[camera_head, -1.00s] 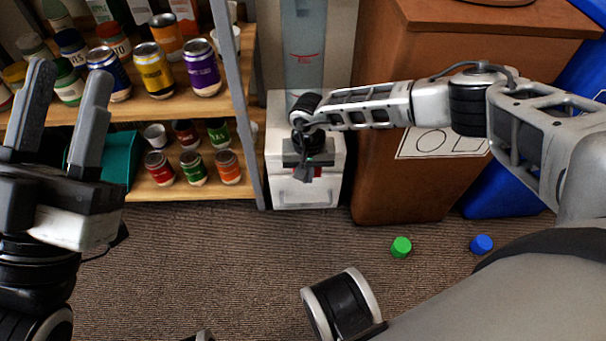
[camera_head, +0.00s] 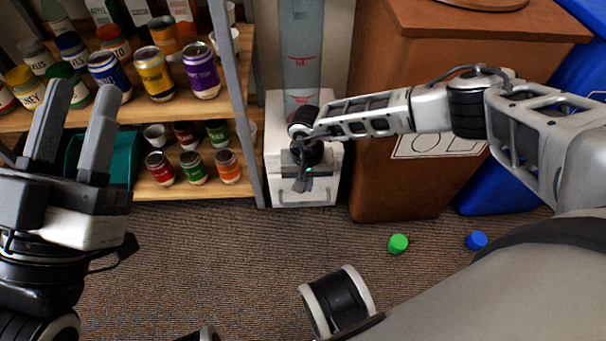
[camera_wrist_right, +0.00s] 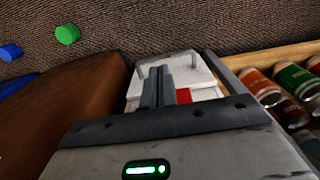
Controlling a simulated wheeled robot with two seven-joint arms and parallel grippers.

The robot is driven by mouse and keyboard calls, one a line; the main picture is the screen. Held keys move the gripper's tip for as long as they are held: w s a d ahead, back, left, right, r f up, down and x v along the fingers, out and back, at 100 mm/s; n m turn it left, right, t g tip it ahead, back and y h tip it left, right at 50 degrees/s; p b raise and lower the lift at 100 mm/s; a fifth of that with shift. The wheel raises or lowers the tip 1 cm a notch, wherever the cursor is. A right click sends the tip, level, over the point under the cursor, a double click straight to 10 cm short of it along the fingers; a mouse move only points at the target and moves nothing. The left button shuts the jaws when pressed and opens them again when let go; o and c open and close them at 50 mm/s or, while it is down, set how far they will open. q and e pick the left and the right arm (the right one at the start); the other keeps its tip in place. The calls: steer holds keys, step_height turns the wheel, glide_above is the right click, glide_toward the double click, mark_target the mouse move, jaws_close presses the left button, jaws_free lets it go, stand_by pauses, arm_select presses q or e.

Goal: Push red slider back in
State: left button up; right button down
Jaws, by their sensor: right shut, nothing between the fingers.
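The red slider (camera_wrist_right: 183,96) shows in the right wrist view as a small red block on the white box (camera_wrist_right: 203,72), right beside my right gripper's fingers. In the head view the slider is hidden behind my right gripper (camera_head: 304,184), which is in front of the white box (camera_head: 328,160). The right fingers (camera_wrist_right: 160,73) are shut together with nothing between them; I cannot tell whether they touch the slider. My left gripper (camera_head: 85,88) is open and empty, raised at the left of the head view, away from the box.
A clear bluish column (camera_head: 301,50) with red marks rises above the white box. A shelf (camera_head: 190,113) with cans stands to its left, a brown cabinet (camera_head: 400,190) to its right. A green cylinder (camera_head: 398,243) and a blue one (camera_head: 477,240) lie on the open carpet.

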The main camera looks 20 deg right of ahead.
arm_select(q)
step_height(320, 180, down, 10)
steer(key=s+n+g+y+p, duration=0.2)
steer(key=n+g+y+p, duration=0.3)
steer(key=n+p, duration=0.1)
steer(key=shift+d+r, duration=0.15)
steer(key=shift+d, duration=0.1)
stand_by(0.4)
